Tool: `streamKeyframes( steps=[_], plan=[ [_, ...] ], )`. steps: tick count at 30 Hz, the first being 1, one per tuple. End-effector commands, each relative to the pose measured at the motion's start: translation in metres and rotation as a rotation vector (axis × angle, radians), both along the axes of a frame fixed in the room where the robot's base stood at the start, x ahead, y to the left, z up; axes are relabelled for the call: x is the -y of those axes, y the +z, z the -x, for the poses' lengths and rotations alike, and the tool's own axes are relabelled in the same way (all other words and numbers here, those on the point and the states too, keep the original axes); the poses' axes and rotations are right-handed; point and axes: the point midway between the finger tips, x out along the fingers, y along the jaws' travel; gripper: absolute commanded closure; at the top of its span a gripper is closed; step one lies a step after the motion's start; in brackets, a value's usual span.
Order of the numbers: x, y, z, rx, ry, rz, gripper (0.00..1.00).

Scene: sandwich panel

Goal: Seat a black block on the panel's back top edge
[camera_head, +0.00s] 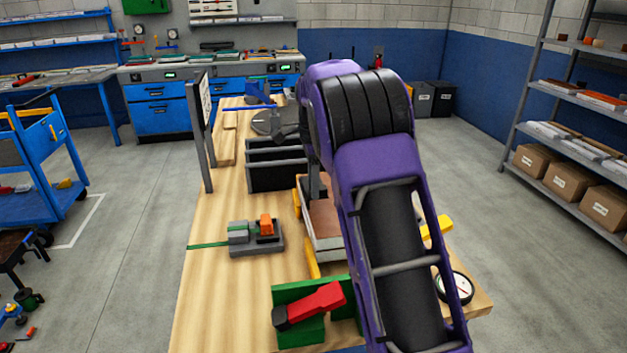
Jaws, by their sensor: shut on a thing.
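The panel (322,218), a brown face in a pale frame, lies on the wooden bench and is partly covered by my purple arm. My gripper (317,188) shows only as a narrow dark shape at the arm's left side, over the panel's far part. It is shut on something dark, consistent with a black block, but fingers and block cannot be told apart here. Whether the block touches the panel's back top edge is hidden. Yellow clamp-like pieces (312,264) stand at the panel's sides.
A black open-topped bin (278,168) stands just behind the panel. A grey fixture with an orange block (266,224) is to the left. A green stand with a red tool (318,302) is in front. A round gauge (459,288) lies front right.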

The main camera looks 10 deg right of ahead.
Motion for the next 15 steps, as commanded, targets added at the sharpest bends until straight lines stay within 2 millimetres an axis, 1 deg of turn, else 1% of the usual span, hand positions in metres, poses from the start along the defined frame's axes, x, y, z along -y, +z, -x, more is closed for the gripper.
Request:
streamKeyframes(
  steps=[1,6,15],
  plan=[
    [0.0,-0.013,0.0,0.0,0.0,0.0,1.0],
    [0.0,-0.032,0.0,0.001,0.0,0.0,1.0],
    [0.0,-0.049,0.0,0.001,0.0,0.0,1.0]
  ],
)
